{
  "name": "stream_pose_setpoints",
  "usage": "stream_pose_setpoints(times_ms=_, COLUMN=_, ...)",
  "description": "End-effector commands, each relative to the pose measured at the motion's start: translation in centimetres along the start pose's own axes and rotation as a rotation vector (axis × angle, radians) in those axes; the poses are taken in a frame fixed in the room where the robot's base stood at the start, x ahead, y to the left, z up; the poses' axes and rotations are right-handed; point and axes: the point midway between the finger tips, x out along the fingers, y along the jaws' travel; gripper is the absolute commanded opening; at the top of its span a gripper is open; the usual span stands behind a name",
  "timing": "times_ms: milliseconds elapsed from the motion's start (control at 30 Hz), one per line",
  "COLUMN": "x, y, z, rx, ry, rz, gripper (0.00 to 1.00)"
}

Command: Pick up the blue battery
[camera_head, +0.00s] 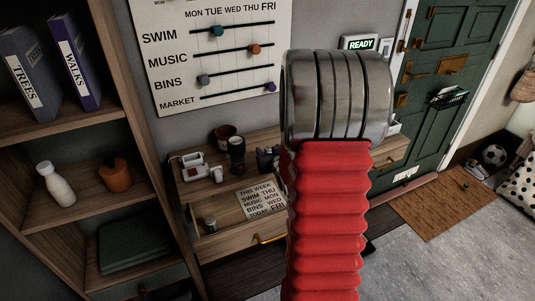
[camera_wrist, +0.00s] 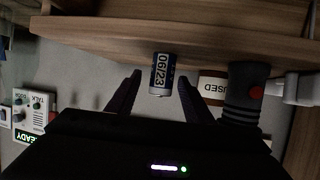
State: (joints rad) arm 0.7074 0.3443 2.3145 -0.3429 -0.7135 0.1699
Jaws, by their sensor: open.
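The blue battery (camera_wrist: 160,73), a small dark blue cylinder marked 06/23 with a silver end, shows in the wrist view against the wooden bench top (camera_wrist: 100,37); that view looks upside down. My gripper (camera_wrist: 159,80) is open. One dark finger is on each side of the battery, with gaps between, and I see no contact. How far the battery lies from the fingertips is hard to tell. In the head view my red arm with its metal end covers part of the bench (camera_head: 225,243), and I cannot make out the gripper or the battery there.
A black torch (camera_wrist: 246,85) with a red button stands beside the battery, close to one finger. A container marked USED (camera_wrist: 212,86) is next to it. In the head view a drawer (camera_head: 228,240) is open at the bench front, and a shelf unit (camera_head: 150,165) stands left.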

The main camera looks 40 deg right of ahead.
Motion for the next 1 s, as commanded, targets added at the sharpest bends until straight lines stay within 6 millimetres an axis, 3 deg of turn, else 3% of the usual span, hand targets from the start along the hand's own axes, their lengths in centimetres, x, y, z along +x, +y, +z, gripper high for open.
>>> stream_pose_setpoints(times_ms=433, x=0.00, y=-0.20, z=-0.06, rx=-0.001, ry=0.001, rz=-0.003, gripper=0.46)
stream_pose_setpoints(times_ms=1000, x=0.01, y=-0.31, z=-0.07, rx=-0.002, ry=0.001, rz=-0.004, gripper=0.06)
